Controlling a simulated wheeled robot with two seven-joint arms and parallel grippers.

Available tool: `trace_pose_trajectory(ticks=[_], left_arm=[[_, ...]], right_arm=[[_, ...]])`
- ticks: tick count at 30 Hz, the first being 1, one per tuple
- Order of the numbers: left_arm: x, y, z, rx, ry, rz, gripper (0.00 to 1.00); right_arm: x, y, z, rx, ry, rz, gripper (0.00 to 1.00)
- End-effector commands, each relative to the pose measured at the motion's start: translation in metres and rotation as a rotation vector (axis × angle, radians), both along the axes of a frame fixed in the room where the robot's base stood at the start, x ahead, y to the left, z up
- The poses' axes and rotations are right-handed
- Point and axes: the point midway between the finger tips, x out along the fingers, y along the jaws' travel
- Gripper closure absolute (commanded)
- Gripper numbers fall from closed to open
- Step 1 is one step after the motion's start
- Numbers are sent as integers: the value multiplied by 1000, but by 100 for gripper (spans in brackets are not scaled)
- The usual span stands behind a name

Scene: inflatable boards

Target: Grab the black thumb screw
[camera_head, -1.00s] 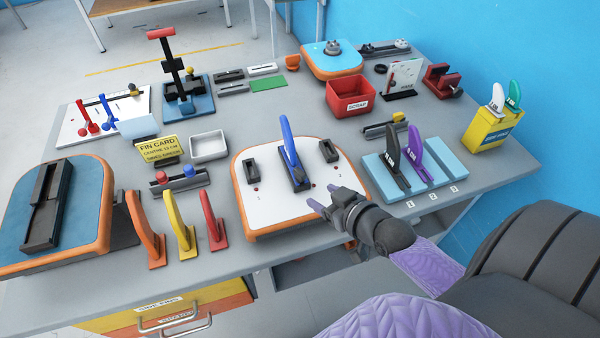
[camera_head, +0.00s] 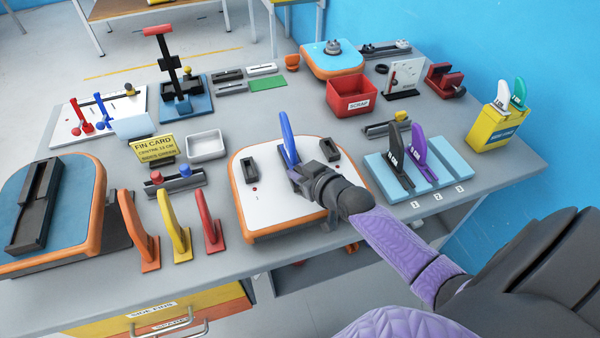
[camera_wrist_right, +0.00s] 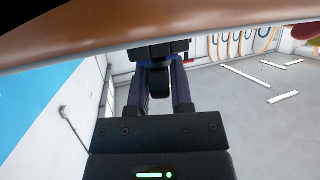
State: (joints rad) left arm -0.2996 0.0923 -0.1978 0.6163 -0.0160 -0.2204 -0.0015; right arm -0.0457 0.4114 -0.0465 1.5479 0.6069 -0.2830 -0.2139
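A blue fin (camera_head: 288,138) stands upright in a dark fin box on the white board with an orange rim (camera_head: 262,207). My right gripper (camera_head: 293,176) is at the near end of that box, low over the board. In the right wrist view its two dark purple fingers (camera_wrist_right: 161,88) reach to a dark block under the orange rim. A small dark piece, apparently the black thumb screw (camera_wrist_right: 158,82), lies between the fingers; whether they press on it is unclear. In the head view the gripper hides the screw. My left gripper is not in view.
Orange, yellow and red fins (camera_head: 172,227) stand at the front left. A blue rack (camera_head: 446,160) with black and purple fins is to the right. A red scrap bin (camera_head: 351,95) stands behind, and a white tray (camera_head: 206,146) lies to the left.

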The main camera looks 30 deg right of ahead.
Motion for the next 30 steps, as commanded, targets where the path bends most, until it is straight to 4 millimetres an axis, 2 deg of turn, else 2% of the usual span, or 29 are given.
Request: trace_pose_trajectory(ticks=[1,3,14,17,21,24,27,30], left_arm=[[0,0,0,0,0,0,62],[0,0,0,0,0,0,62],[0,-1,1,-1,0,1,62],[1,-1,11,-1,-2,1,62],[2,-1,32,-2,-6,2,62],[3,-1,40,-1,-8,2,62],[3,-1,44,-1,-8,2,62],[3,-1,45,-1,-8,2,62]], right_arm=[[0,0,0,0,0,0,85],[0,0,0,0,0,0,100],[0,0,2,0,0,0,100],[0,0,19,-1,-4,1,100],[0,0,61,0,-6,0,100],[0,0,83,-1,-4,0,100],[0,0,96,0,-2,1,100],[0,0,101,0,-1,0,100]])
